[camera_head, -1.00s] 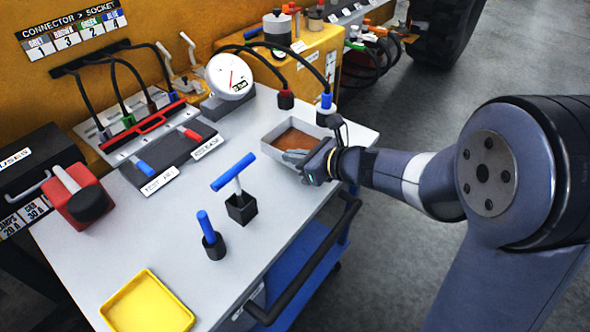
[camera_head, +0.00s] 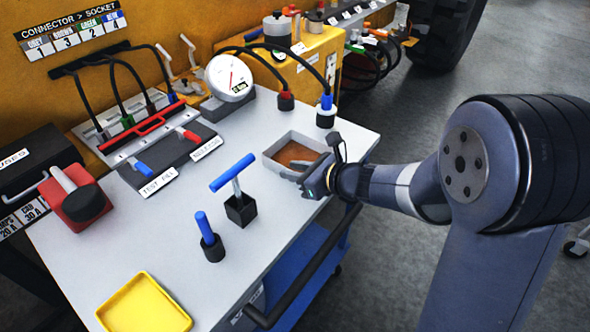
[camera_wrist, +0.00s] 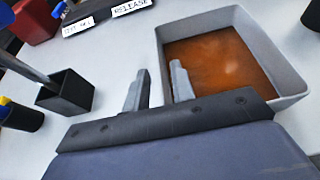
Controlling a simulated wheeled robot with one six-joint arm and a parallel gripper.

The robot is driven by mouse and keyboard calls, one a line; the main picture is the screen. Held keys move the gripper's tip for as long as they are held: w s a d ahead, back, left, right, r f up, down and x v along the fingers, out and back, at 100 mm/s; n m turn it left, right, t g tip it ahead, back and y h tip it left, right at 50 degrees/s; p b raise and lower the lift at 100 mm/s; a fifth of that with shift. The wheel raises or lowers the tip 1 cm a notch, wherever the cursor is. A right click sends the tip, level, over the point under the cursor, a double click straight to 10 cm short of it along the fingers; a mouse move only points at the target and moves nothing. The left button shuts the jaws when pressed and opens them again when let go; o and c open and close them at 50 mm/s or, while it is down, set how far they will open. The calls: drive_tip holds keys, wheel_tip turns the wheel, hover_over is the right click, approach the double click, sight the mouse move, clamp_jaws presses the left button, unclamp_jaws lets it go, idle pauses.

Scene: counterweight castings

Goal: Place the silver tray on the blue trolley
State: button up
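The silver tray (camera_head: 276,167) is a shallow grey rectangular box with a brown inside floor. It rests on the pale top of the blue trolley (camera_head: 232,283), near the right edge. My gripper (camera_head: 305,181) is at the tray's near side. In the wrist view my gripper (camera_wrist: 158,82) has its fingers apart on either side of the wall of the tray (camera_wrist: 229,12). One finger is outside and one inside, with a gap visible between them. The fingertips' lower ends are partly hidden by my gripper body.
A blue T-handle in a black socket (camera_head: 241,210), a blue-handled tool (camera_head: 205,228) and a yellow tray (camera_head: 143,306) stand to the left. A round gauge (camera_head: 229,75) and cabled connectors (camera_head: 325,108) stand behind. A black handle rail (camera_head: 312,268) runs along the near side.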

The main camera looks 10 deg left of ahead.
drive_tip(key=shift+r+p, duration=0.25)
drive_tip(key=shift+p, duration=0.05)
drive_tip(key=v, duration=1.2)
